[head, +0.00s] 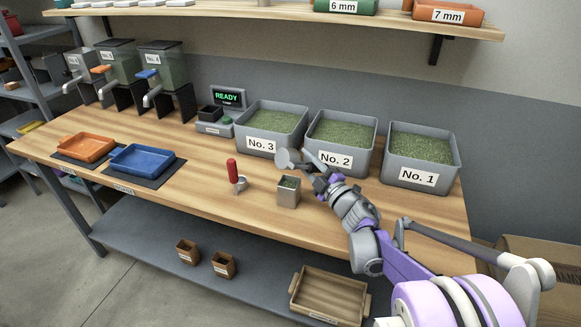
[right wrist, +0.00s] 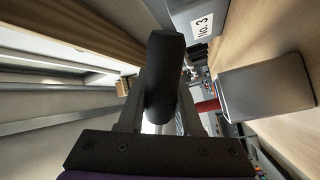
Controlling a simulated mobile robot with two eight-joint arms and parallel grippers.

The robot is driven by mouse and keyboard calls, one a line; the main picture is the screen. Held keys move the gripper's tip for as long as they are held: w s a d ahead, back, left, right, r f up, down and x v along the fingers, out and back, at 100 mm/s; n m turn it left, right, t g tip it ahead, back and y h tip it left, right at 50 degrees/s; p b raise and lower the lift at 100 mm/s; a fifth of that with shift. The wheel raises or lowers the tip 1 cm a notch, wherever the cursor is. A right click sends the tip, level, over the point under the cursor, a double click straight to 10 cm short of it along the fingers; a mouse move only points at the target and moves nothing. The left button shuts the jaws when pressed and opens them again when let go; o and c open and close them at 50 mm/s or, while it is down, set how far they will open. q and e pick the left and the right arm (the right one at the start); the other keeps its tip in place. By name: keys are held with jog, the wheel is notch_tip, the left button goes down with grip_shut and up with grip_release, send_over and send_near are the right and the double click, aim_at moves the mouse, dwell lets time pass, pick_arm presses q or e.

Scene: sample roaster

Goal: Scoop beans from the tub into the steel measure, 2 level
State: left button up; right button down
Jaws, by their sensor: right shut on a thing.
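My right gripper (head: 315,177) is shut on the dark handle (right wrist: 165,75) of a scoop. The scoop's grey bowl (head: 288,158) is in front of the No. 3 and No. 2 tubs, above the table and behind the steel measure; its contents cannot be told. The square steel measure (head: 288,198) stands upright near the table's front edge with some green beans inside; it also shows in the right wrist view (right wrist: 265,90). Tubs No. 3 (head: 261,143), No. 2 (head: 335,160) and No. 1 (head: 412,178) hold green beans. My left gripper is out of view.
A red-handled tool (head: 232,171) stands left of the measure. A scale (head: 215,127) and a READY display (head: 228,97) sit left of the tubs. Orange (head: 85,148) and blue (head: 142,160) trays lie at left. A shelf (head: 290,10) hangs above. The table between blue tray and red tool is clear.

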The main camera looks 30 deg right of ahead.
aim_at(290, 153)
jog(key=a+r+n+y+p, duration=0.1)
jog(key=r+n+p, duration=0.1)
jog(key=n, duration=0.4)
jog(key=a+r+n+g+y+p, duration=0.1)
jog(key=a+r+n+p, duration=0.1)
jog(key=n, duration=0.5)
jog(key=a+r+n+y+p, duration=0.1)
jog(key=a+r+n+p, duration=0.1)
jog(key=n, duration=0.5)
jog(key=shift+s+a+r+y+p, duration=0.15)
jog(key=shift+r+y+p, duration=0.1)
jog(key=shift+r, duration=0.1)
jog(key=shift+s+a+r+y+p, duration=0.1)
jog(key=shift+s+r+y+p, duration=0.1)
jog(key=shift+r, duration=0.1)
jog(key=n, duration=0.2)
jog(key=a+n+g+p, duration=0.1)
jog(key=n, duration=0.1)
jog(key=a+f+n, duration=0.1)
jog(key=n, duration=0.1)
jog(key=shift+s+a, duration=0.1)
jog(key=shift+a, duration=0.05)
jog(key=shift+f, duration=0.1)
